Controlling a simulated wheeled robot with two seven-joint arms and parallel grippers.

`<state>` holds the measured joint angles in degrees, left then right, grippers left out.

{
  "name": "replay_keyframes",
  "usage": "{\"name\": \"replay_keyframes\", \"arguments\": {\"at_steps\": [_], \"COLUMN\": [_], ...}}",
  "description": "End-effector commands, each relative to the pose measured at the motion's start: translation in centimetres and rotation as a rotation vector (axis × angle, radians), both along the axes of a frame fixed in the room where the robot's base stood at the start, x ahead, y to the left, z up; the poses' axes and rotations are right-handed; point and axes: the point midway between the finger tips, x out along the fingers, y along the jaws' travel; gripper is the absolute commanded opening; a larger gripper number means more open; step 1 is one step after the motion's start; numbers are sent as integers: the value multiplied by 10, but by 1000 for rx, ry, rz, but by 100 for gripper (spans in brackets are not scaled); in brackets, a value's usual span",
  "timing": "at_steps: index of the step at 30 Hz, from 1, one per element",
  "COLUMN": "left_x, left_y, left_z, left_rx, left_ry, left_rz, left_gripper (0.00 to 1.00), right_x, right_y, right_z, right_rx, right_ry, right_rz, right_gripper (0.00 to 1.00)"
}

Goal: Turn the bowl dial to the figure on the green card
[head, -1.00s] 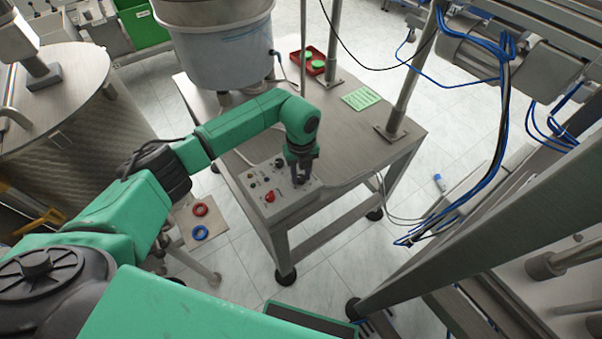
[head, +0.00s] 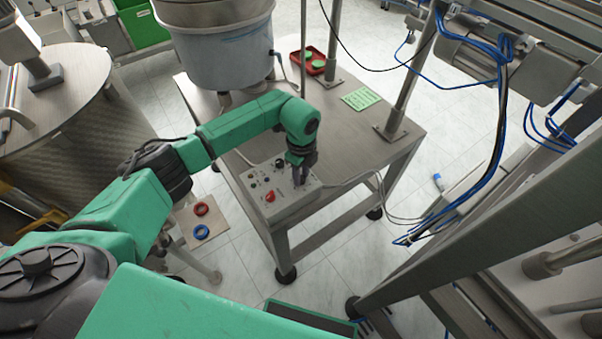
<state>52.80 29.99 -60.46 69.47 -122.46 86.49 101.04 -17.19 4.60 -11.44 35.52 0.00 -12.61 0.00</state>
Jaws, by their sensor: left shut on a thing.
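My left gripper (head: 301,174) reaches down onto the right part of the grey control box (head: 284,210), at the front left of the steel table. It is shut on a dial there, which the fingers hide; its setting cannot be read. Small knobs and a red knob (head: 270,196) sit on the box's top to the left of the gripper. The green card (head: 361,98) lies flat on the table, right of the middle; its writing is too small to read. The bowl feeder (head: 222,45) stands at the back left of the table. My right gripper is not in view.
A red tray (head: 308,67) with green caps lies at the table's back. A post (head: 404,80) rises at the table's right side. A red ring (head: 201,209) and a blue ring (head: 201,231) lie on a low plate to the left. Cables hang at the right.

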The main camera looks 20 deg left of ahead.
Motion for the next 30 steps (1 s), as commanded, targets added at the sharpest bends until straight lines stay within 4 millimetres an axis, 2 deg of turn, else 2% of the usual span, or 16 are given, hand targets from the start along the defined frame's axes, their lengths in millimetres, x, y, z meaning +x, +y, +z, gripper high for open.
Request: {"name": "replay_keyframes", "arguments": {"at_steps": [11,12,13,14,24,26,30], "left_x": [3,3,2,2,1,2,3], "left_y": [0,0,0,0,0,0,0], "left_z": [3,3,3,2,4,10,42], "left_rx": [-2,-2,-2,-2,0,0,-2], "left_ry": [-8,-8,-8,-7,-3,-4,-10], "left_rz": [4,4,4,3,2,3,2], "left_gripper": [0,48,60,63,63,63,63], "right_x": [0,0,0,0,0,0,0], "right_y": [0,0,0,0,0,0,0], "right_z": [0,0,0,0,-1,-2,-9], "right_rx": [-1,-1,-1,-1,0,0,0], "right_ry": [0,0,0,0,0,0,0], "right_rz": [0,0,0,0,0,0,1], "right_gripper": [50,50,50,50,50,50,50]}}
